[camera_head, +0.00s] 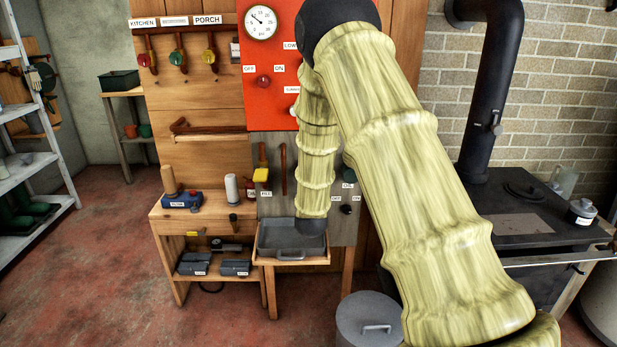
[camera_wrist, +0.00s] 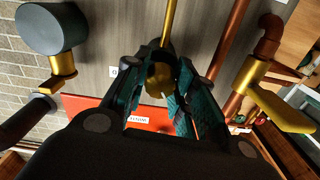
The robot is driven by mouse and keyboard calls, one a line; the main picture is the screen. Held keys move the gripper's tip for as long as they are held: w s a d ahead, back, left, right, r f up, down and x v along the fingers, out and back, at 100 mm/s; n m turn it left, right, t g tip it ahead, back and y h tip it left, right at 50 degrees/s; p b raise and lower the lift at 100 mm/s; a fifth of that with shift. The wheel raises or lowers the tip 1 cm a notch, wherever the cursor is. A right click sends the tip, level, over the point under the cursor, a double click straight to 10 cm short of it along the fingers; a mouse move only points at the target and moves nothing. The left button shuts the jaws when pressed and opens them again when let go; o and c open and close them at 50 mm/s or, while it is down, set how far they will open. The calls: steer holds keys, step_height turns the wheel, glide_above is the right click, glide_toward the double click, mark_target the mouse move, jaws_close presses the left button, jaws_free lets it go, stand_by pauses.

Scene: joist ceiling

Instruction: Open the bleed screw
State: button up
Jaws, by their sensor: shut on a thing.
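In the wrist view my gripper (camera_wrist: 160,88) has its two dark, green-padded fingers closed around a rounded brass piece (camera_wrist: 160,76). This appears to be the bleed screw, though the fingers cover its sides and its slot or turn angle is unclear. A thin brass rod or pipe (camera_wrist: 169,22) runs from it toward the top of the picture. In the head view my yellowish arm hangs in front of the grey panel (camera_head: 270,150), and the fingers and the screw are hidden there.
In the wrist view a brass lever valve (camera_wrist: 262,88) and copper pipe (camera_wrist: 233,50) are at right, a dark round knob (camera_wrist: 52,28) at left. In the head view a grey tray (camera_head: 275,240) stands low by the panel, and a lidded bin (camera_head: 365,318) stands in front.

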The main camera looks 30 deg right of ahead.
steer(key=n, duration=0.6)
steer(key=shift+n+p, duration=0.4)
steer(key=shift+f, duration=0.1)
stand_by(0.3)
steer(key=o, duration=1.1)
steer(key=shift+c, duration=0.2)
steer(key=shift+s, duration=0.1)
steer(key=v, duration=1.2)
